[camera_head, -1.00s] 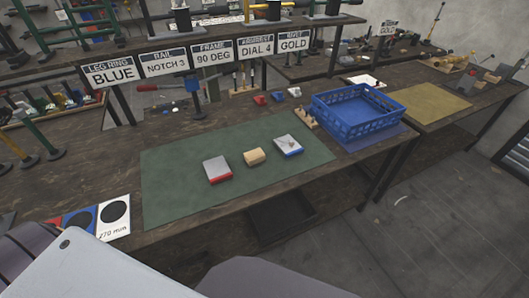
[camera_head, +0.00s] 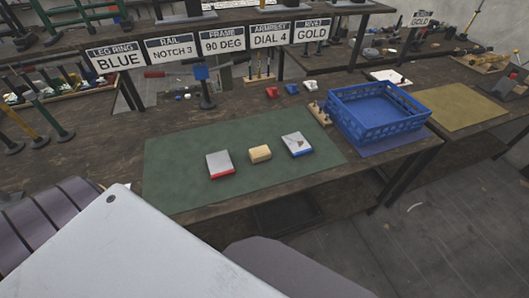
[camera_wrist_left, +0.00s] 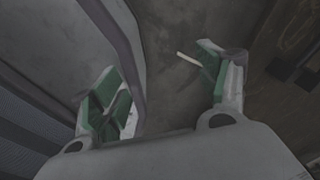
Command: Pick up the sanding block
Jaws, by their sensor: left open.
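The sanding block appears to be the small tan block (camera_head: 260,153) lying on the green mat (camera_head: 180,150) on the workbench. It sits between a grey-topped piece with a red front edge (camera_head: 219,164) and a grey-topped piece with a blue front edge (camera_head: 297,144), apart from both. My left gripper (camera_wrist_left: 158,85) shows in the left wrist view with its green-padded fingers spread wide and nothing between them. The floor and parts of my own body show around it, and no block is in that view. Neither gripper shows in the head view.
A blue crate (camera_head: 375,128) stands right of the mat, with a wooden holder with pegs (camera_head: 319,113) beside it. Small red, blue and white parts (camera_head: 292,89) lie behind the mat. Labelled signs (camera_head: 224,41) hang along the back shelf. The mat's front area is clear.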

